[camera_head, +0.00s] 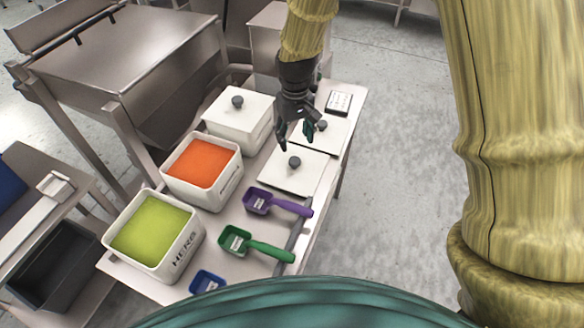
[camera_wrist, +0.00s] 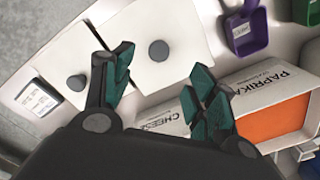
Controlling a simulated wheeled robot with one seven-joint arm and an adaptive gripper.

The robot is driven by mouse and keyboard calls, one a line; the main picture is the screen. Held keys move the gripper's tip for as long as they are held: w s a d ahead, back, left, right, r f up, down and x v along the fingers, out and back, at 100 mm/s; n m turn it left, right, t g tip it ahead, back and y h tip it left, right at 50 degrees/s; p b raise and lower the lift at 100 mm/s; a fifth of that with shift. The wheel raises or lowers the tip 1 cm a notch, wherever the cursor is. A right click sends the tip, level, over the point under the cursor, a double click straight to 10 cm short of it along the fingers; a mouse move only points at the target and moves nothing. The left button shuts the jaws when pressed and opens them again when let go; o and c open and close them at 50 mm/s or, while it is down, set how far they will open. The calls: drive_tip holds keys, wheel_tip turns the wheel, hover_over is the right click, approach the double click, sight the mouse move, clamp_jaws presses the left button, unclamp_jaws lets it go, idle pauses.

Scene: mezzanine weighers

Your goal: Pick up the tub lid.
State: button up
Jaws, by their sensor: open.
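A flat white square lid with a grey knob (camera_head: 306,182) lies on the table in the head view. It also shows in the wrist view (camera_wrist: 182,28), with its knob between and beyond my fingertips. A second such lid (camera_head: 337,136) lies just behind it, partly hidden by my gripper; it is at the left in the wrist view (camera_wrist: 52,62). A third lid (camera_head: 222,104) sits on a closed white tub. My gripper (camera_head: 296,138) is open and empty above the two loose lids. Its fingers (camera_wrist: 163,72) are spread and hold nothing.
A tub with orange contents (camera_head: 228,187) and one with green contents (camera_head: 185,262) stand open. Purple (camera_head: 290,207), green (camera_head: 265,248) and blue (camera_head: 207,283) scoops lie nearby. A dark-framed card (camera_head: 339,102) lies at the back. The tub marked CHEESE (camera_wrist: 150,118) is close to my fingers.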

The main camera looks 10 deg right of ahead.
sight(295, 160)
drive_tip(key=shift+d+f, duration=0.1)
drive_tip(key=shift+f, duration=0.6)
wheel_tip(295, 160, down, 3)
drive_tip(key=shift+w+f+p, duration=0.1)
drive_tip(key=shift+w+p, duration=0.05)
drive_tip(key=shift+p, duration=0.3)
drive_tip(key=shift+f, duration=0.6)
drive_tip(key=shift+f+p, duration=1.2)
drive_tip(key=shift+f, duration=1.45)
drive_tip(key=c, duration=1.2)
